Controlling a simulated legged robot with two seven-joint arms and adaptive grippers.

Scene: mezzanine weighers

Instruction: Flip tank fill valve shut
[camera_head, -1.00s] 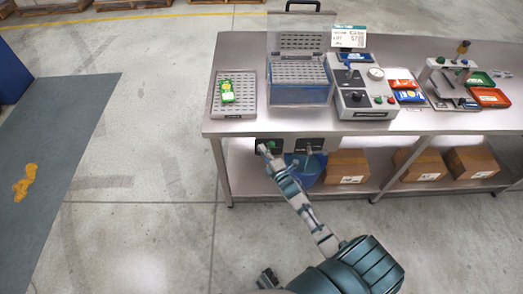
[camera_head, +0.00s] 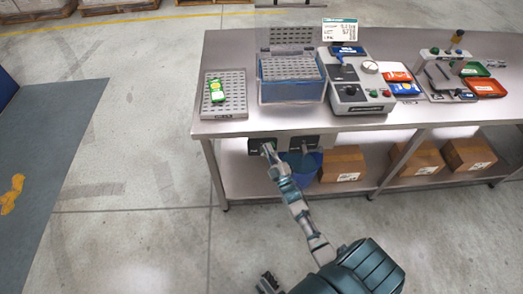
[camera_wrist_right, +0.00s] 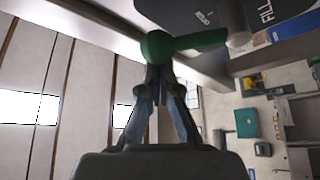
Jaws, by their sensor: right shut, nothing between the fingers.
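The fill valve's green lever (camera_wrist_right: 200,40) with a round green knob at its end shows in the right wrist view, lying roughly sideways beside a dark plate lettered FILL (camera_wrist_right: 265,12). My right gripper (camera_wrist_right: 160,72) is shut and empty, its fingertips right at the knob's underside; I cannot tell if they touch. In the head view the right gripper (camera_head: 268,150) is at the left dark valve plate (camera_head: 254,146), under the table's front edge, and hides most of the lever. The blue tank (camera_head: 291,88) stands on the table above. A dark part at the bottom edge may be my left gripper (camera_head: 268,284).
The steel table's (camera_head: 220,127) front edge overhangs the valve plates. A second valve plate (camera_head: 318,143) sits to the right, with a blue bucket (camera_head: 303,172) below it. Cardboard boxes (camera_head: 342,163) stand on the lower shelf.

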